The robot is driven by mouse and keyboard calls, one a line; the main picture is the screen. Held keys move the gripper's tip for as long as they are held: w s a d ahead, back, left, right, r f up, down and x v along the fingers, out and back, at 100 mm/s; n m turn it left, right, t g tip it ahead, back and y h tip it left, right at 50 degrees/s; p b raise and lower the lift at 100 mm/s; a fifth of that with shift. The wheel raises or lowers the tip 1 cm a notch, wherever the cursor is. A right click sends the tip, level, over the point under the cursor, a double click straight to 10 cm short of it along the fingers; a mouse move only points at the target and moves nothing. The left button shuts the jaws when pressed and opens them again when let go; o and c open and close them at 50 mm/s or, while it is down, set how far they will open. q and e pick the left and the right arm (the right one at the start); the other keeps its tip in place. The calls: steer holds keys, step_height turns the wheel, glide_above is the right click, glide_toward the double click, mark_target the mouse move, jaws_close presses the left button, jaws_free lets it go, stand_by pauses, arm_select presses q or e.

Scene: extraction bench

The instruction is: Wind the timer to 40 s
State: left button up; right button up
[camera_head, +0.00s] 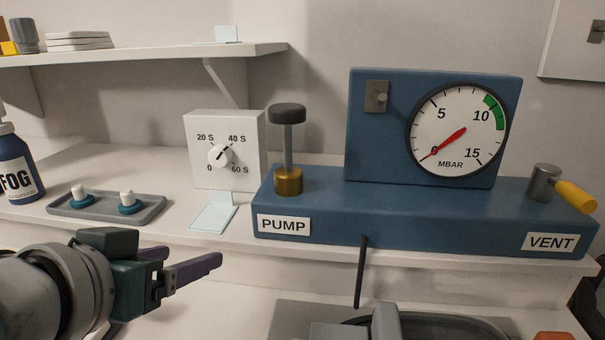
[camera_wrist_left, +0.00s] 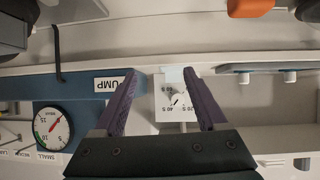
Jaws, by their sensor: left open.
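The timer (camera_head: 195,176) is a white box on the bench with a round white knob (camera_head: 220,156) and marks 0, 20 S, 40 S and 60 S. The knob's dark line slants between the 0 and 40 S marks; I cannot tell for sure which end is the pointer. My left gripper (camera_head: 192,256) is open and empty, in front of the timer and lower, apart from it. In the left wrist view the timer (camera_wrist_left: 162,112) shows upside down between the two purple fingers (camera_wrist_left: 160,74). My right gripper is not in view.
Right of the timer stands a blue pump unit (camera_head: 400,222) with a plunger (camera_head: 288,140), a gauge (camera_head: 458,131) reading near 0 and a yellow vent handle (camera_head: 575,197). A grey tray (camera_head: 152,212) with two small white-topped pieces and a FOG bottle (camera_head: 15,170) are left. A shelf (camera_head: 150,54) hangs above.

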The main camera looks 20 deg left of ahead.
mark_target(218, 161)
arm_select(q)
steer(key=w+a+r+n+t+b, duration=0.1)
steer(key=w+a+t, duration=0.1)
steer(key=w, duration=0.3)
steer(key=w+a+r+t+y+b, duration=0.1)
steer(key=w+a+t, duration=0.1)
steer(key=w, duration=0.3)
steer(key=w+a+r+n+t+y+b, duration=0.1)
steer(key=w+a+b, duration=0.1)
steer(key=w, duration=0.3)
steer(key=shift+w+a+r+n+t, duration=0.3)
steer(key=shift+w+r+t, duration=0.05)
steer(key=shift+w+t, duration=0.05)
steer(key=shift+c, duration=0.3)
jaws_close()
